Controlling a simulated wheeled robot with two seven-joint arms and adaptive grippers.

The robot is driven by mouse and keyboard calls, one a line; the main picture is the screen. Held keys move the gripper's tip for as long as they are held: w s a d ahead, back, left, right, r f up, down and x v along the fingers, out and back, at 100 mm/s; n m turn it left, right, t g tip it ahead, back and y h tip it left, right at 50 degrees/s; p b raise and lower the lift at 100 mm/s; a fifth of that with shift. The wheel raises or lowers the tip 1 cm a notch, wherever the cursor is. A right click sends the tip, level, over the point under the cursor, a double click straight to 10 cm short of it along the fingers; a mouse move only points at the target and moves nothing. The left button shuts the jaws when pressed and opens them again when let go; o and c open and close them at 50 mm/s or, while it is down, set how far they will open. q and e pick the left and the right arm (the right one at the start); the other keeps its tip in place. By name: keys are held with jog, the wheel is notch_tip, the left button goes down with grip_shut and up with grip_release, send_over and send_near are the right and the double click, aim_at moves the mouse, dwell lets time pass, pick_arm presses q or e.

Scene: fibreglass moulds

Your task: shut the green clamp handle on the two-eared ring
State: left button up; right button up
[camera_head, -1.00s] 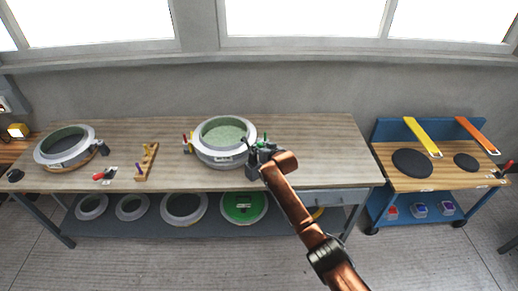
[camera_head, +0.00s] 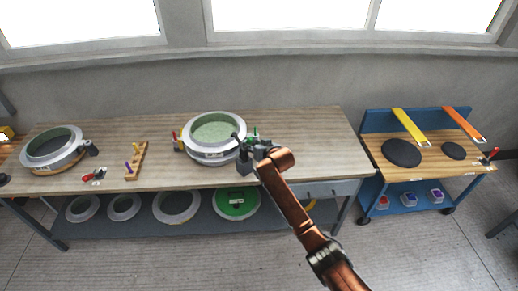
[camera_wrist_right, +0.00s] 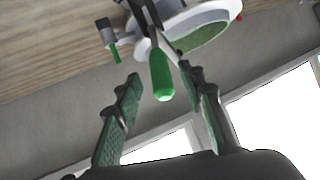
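The two-eared ring (camera_head: 184,150), a pale ring with a green inside, sits on the long bench. Its right ear is partly hidden by my right gripper (camera_head: 245,154). In the right wrist view, a green clamp handle (camera_wrist_right: 161,75) points toward the camera from the ring's metal clamp. My right gripper (camera_wrist_right: 160,80) is open, with one finger on each side of that handle. A gap shows on both sides, though depth is hard to judge. A smaller green piece (camera_wrist_right: 115,53) shows to the left. My left gripper is out of view.
A wooden rack (camera_head: 136,161), a red-handled clamp (camera_head: 94,175) and another ring (camera_head: 50,150) lie farther left on the bench. A blue cart (camera_head: 379,122) stands to the right. The bench right of my gripper is clear.

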jog(key=v, duration=0.8)
jog(key=shift+w+f, duration=0.1)
jog(key=shift+f, duration=0.05)
jog(key=shift+c, duration=0.4)
